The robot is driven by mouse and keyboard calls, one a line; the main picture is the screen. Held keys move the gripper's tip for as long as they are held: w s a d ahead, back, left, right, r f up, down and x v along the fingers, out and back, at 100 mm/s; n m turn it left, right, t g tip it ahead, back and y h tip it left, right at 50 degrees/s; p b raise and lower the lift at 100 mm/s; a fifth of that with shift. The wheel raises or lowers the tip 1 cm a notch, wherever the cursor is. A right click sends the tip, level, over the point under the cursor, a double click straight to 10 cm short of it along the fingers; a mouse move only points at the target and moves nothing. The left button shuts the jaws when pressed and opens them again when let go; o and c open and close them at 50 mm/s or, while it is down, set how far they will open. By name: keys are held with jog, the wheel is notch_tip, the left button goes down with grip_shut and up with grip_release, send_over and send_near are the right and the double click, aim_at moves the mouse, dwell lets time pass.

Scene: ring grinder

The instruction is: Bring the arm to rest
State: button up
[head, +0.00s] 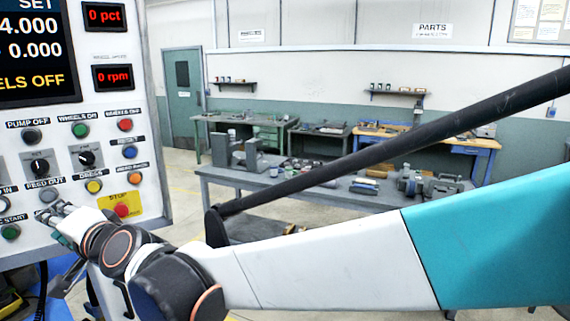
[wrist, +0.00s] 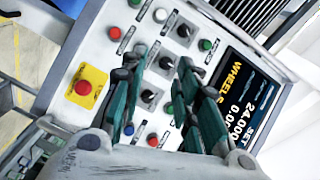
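My gripper (head: 60,212) is in front of the lower left part of the control panel (head: 150,170), near the feed out and cycle start buttons. In the wrist view my gripper (wrist: 168,66) shows two dark teal fingers with a gap between them and nothing held. The panel face (wrist: 103,62) lies beyond the fingertips, which overlap its knobs and buttons in that view. I cannot tell whether a fingertip touches the panel. My arm stretches from the gripper across the lower right of the head view.
The panel carries a red stop button (head: 122,210) on a yellow plate and a screen (head: 35,50) reading WHEELS OFF. The small displays read 0 pct and 0 rpm. A grey workbench (head: 330,200) with parts stands behind my arm. Open floor (head: 185,185) lies beyond the panel.

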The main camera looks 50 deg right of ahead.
jog(key=s+d+f+n+g+h+b, duration=0.1)
jog(key=s+d+f+n+g+b, duration=0.2)
jog(key=s+f, duration=0.5)
jog(key=s+d+f+n+g+h+b, duration=0.1)
jog(key=s+d+f+n+g+b, duration=0.2)
jog(key=s+f+n, duration=0.2)
jog(key=s+d+f+n+g+h+b, duration=0.2)
jog(key=s+d+f+n+g+b, duration=0.1)
jog(key=s+f, duration=0.8)
notch_tip(320, 180, down, 5)
jog(key=shift+s+d+n+b, duration=0.2)
jog(key=shift+d+n+b, duration=0.2)
jog(key=shift+d, duration=0.2)
jog(key=shift+w+a, duration=0.1)
